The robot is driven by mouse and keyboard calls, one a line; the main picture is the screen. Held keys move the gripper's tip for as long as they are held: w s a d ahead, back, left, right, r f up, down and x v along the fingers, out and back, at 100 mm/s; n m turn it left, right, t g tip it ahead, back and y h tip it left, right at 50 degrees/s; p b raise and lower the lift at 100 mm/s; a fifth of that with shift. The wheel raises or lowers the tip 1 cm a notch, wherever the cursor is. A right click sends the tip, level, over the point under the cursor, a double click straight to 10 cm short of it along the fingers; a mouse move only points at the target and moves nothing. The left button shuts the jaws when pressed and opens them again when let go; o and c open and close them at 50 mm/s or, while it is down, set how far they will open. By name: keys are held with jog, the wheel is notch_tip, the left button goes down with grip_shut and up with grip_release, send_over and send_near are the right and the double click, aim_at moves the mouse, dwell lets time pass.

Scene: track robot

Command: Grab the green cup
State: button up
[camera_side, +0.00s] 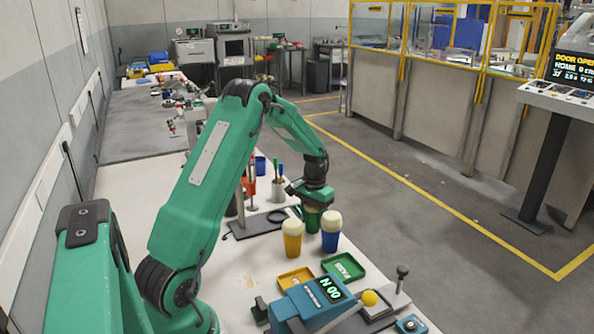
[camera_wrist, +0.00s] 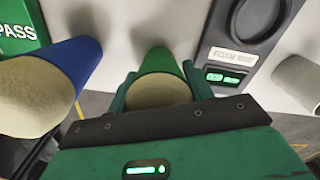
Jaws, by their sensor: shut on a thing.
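The green cup (camera_side: 312,224) shows in the side view, partly hidden by my gripper (camera_side: 311,208) and the blue cup (camera_side: 330,239). In the wrist view the green cup (camera_wrist: 160,61) has a cream-coloured top that faces the camera. The two green fingers of my gripper (camera_wrist: 157,80) are on either side of the cup and shut on it. In the side view the gripper points down over the cup. Whether the cup's base touches the table cannot be told.
The blue cup and a yellow cup (camera_side: 292,242) with cream tops stand close in front of the gripper. A green PASS tray (camera_side: 343,267), a yellow tray (camera_side: 296,278) and a teal device (camera_side: 305,301) lie nearer. A pen holder (camera_side: 278,190) stands behind left.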

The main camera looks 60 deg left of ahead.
jog(key=shift+r, duration=5.05)
jog(key=shift+s, duration=0.1)
